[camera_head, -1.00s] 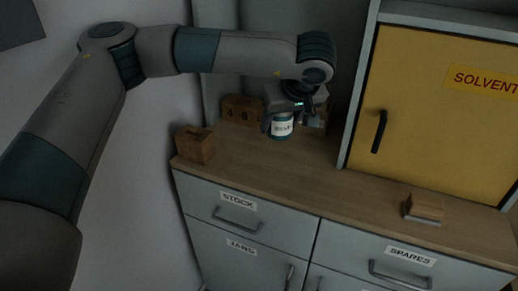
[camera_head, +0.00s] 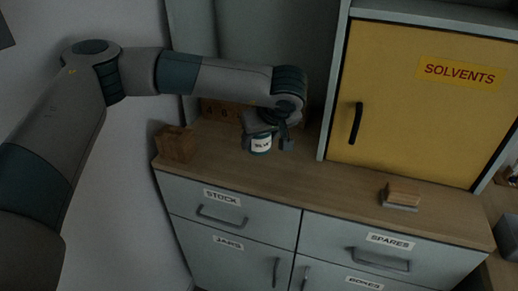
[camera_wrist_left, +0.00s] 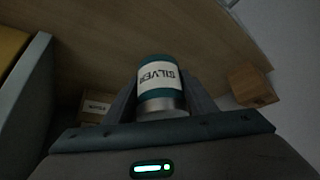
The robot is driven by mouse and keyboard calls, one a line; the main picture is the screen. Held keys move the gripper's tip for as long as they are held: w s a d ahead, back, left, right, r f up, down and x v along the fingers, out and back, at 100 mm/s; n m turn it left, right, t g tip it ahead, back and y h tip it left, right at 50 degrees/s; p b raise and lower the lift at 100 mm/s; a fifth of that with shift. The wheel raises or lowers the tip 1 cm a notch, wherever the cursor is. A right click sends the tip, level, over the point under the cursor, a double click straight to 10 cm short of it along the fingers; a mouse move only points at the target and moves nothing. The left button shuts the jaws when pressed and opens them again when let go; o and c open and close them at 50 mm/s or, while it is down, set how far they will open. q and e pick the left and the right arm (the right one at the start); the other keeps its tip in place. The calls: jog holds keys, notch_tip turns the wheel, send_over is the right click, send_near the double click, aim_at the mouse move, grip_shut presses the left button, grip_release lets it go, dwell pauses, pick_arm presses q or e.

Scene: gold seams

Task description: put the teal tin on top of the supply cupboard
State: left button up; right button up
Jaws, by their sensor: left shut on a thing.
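The teal tin (camera_head: 261,145) has a white label reading SILVER and shows large in the left wrist view (camera_wrist_left: 158,77). My left gripper (camera_head: 268,142) is shut on it, one finger on each side, over the back left of the wooden counter. I cannot tell whether the tin touches the counter. The cupboard with the yellow door (camera_head: 410,110), labelled SOLVENTS, stands on the counter to the right of the gripper. Its door is closed, and only a strip of its top (camera_head: 430,14) shows at the upper edge. My right gripper is not in view.
A brown box (camera_head: 177,144) sits at the counter's left end. Numbered brown boxes are partly hidden behind my left wrist. A wooden block on a grey base (camera_head: 401,195) lies before the yellow door. The counter (camera_head: 300,172) is clear between. Drawers and doors below are closed.

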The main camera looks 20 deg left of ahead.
aim_at(259, 150)
pick_arm(q)
jog(key=shift+f+p, duration=0.35)
jog(key=shift+f, duration=1.6)
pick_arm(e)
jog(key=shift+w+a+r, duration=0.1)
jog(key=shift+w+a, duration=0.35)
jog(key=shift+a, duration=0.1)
